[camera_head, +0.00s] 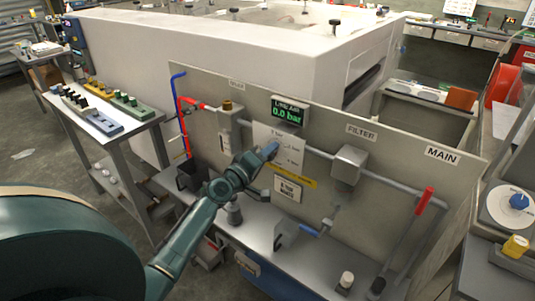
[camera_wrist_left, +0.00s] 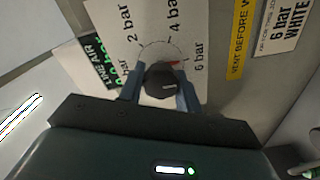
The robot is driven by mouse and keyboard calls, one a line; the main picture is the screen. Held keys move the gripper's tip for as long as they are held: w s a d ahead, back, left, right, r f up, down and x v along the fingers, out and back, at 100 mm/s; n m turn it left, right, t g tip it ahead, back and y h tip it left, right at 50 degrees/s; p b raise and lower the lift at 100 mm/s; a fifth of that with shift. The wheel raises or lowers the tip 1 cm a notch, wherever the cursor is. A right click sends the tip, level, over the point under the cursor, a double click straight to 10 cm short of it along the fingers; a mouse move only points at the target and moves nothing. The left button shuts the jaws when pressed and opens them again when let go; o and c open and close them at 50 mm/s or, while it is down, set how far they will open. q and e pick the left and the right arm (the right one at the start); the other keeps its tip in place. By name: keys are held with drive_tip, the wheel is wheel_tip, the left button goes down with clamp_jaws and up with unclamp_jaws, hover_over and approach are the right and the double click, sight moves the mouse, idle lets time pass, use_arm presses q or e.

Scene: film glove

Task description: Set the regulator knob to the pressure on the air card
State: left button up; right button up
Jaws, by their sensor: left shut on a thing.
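The dark round regulator knob (camera_wrist_left: 160,80) sits on a white dial plate (camera_wrist_left: 150,25) marked 2, 4 and 6 bar; the plate also shows in the head view (camera_head: 264,133). My left gripper (camera_head: 268,151) is shut on the knob, one finger on each side in the wrist view (camera_wrist_left: 160,95). A small red mark at the knob's edge lies between the 4 and 6 bar labels, nearer 6. The air card (camera_wrist_left: 283,22) reads "6 bar WHITE"; it hangs below the dial in the head view (camera_head: 287,190). My right gripper is not in view.
The line air display (camera_head: 287,112) reads 0.0 bar. A yellow "vent before" strip (camera_head: 296,177) lies between dial and card. The filter (camera_head: 348,164) and a red-handled valve (camera_head: 424,201) are to the right; a red lever (camera_head: 190,103) is to the left.

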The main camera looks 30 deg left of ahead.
use_arm(q)
drive_tip(key=o, duration=1)
drive_tip(key=shift+c, duration=0.2)
drive_tip(key=s+a+b, duration=0.1)
drive_tip(key=s, duration=1.2)
drive_tip(key=shift+b, duration=0.4)
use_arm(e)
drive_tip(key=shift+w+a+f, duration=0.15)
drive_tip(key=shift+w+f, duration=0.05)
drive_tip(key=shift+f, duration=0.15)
use_arm(q)
drive_tip(key=shift+s, duration=0.1)
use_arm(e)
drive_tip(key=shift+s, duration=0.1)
